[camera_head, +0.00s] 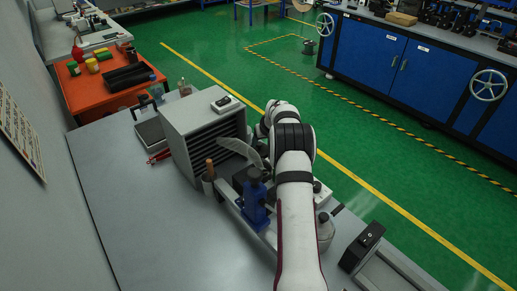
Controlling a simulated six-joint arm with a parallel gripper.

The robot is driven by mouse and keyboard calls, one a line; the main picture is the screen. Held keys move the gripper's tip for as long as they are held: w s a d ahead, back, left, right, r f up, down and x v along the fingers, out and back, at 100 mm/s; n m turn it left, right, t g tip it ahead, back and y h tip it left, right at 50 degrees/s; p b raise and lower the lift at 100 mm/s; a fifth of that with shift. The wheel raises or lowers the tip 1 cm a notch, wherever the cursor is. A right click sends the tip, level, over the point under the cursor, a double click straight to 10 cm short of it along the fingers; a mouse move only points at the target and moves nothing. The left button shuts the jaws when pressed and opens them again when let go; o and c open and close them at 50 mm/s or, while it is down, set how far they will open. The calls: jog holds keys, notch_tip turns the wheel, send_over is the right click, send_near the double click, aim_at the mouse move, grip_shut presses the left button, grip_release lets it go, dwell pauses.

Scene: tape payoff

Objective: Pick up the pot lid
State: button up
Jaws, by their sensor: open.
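My white arm reaches up from the bottom edge over the bench and bends at a dark-banded joint. My gripper is not visible; the arm's far end is hidden behind the joint. A small grey metal pot (325,233) stands just right of my arm, partly covered by it. Its rounded top (323,217) may be the pot lid, but it is too small to be sure. No other clear pot lid shows on the bench.
A grey drawer cabinet (187,122) stands at the back of the bench (130,215). A blue device (254,203) and a brown-handled tool in a cup (209,180) stand left of my arm. A black block (362,245) is at right. The bench's left part is clear.

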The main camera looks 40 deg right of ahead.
aim_at(259, 143)
jog(key=x, duration=0.3)
jog(key=w+x, duration=0.1)
jog(key=shift+w+d, duration=0.15)
grip_shut()
